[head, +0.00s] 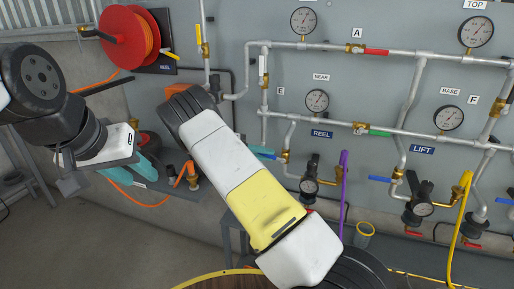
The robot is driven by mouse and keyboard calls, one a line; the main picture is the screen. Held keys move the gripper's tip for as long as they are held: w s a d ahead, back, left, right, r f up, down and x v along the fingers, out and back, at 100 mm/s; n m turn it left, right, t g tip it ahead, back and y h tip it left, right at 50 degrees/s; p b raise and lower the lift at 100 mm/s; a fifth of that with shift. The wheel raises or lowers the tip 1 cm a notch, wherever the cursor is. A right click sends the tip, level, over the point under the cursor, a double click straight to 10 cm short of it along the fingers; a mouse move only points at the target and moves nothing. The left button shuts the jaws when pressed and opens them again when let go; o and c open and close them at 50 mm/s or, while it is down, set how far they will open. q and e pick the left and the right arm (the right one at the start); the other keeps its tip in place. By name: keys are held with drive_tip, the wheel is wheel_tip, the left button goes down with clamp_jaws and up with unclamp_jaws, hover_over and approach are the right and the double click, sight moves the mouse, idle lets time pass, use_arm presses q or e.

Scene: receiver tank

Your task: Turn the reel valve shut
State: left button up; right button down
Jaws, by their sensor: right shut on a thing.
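The reel valve (285,157) is a brass body on a vertical pipe, below and left of the blue REEL label (322,134). Its blue handle points left, across the pipe, and is partly covered. My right gripper (262,151) is mostly hidden behind my own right arm. Only teal fingertips show at the arm's right edge, shut on the handle. My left gripper (138,174) is at the left, its teal fingers apart and empty, well away from the valve.
A red hose reel (129,38) is on the wall at upper left. Gauges, including the NEAR gauge (317,100), and pipes cover the panel. A purple hose (343,195) and a yellow hose (459,225) hang at right. A yellow-rimmed bucket (364,235) stands below.

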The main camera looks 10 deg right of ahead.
drive_tip(key=shift+a+f+n+h, duration=0.1)
drive_tip(key=shift+f+n+h, duration=0.55)
drive_tip(key=shift+h, duration=0.55)
drive_tip(key=shift+f, duration=0.15)
drive_tip(key=c, duration=1.4)
unclamp_jaws()
drive_tip(key=shift+g, duration=0.3)
